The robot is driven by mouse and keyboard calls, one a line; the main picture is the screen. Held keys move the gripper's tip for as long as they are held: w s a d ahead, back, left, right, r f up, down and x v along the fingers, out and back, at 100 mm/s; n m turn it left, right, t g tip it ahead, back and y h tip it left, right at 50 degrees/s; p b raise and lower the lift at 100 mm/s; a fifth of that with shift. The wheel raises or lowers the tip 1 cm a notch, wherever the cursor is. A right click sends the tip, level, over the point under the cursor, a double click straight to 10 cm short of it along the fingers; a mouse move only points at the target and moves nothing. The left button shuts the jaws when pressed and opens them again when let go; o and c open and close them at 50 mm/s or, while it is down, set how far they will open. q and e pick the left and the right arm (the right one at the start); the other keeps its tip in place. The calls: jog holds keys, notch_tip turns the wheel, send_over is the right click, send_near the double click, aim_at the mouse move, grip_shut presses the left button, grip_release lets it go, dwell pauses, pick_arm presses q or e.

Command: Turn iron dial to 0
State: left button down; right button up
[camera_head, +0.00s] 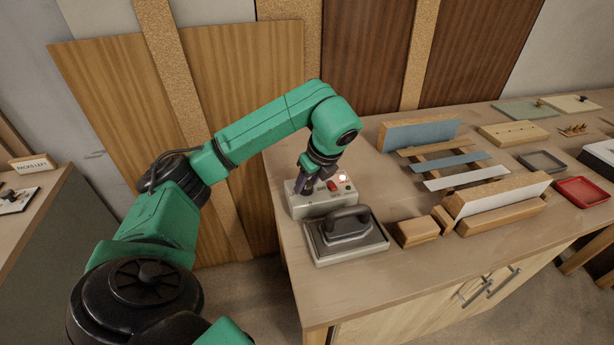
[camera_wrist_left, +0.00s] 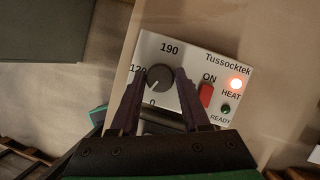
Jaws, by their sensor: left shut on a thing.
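The dial (camera_wrist_left: 160,78) is a dark round knob on the light-coloured iron control box (camera_head: 325,203), with 190 above it, 120 at its left and 0 below it. A pale mark on its lower left seems to point between 120 and 0, but I cannot read it exactly. My left gripper (camera_head: 318,183) reaches down over the box; in the left wrist view its two dark fingers (camera_wrist_left: 161,74) are shut on the dial, one on each side. The iron (camera_head: 349,226) rests on its plate in front of the box. My right gripper is not in view.
Beside the dial are a red ON switch (camera_wrist_left: 206,95), a lit HEAT lamp (camera_wrist_left: 236,84) and a dark green READY lamp (camera_wrist_left: 225,109). Wooden blocks (camera_head: 417,231) stand right of the iron. Veneer strips (camera_head: 462,160) lie farther back on the bench.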

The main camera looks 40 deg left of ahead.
pick_arm(q)
jog(key=shift+w+r+n+g+p, duration=0.15)
jog(key=shift+n+g+p, duration=0.35)
jog(key=shift+n+p, duration=0.65)
jog(key=shift+n+g+p, duration=0.4)
jog(key=shift+n+p, duration=0.25)
jog(key=shift+n, duration=0.4)
jog(key=shift+f, duration=0.2)
jog(key=shift+c, duration=1.9)
grip_release()
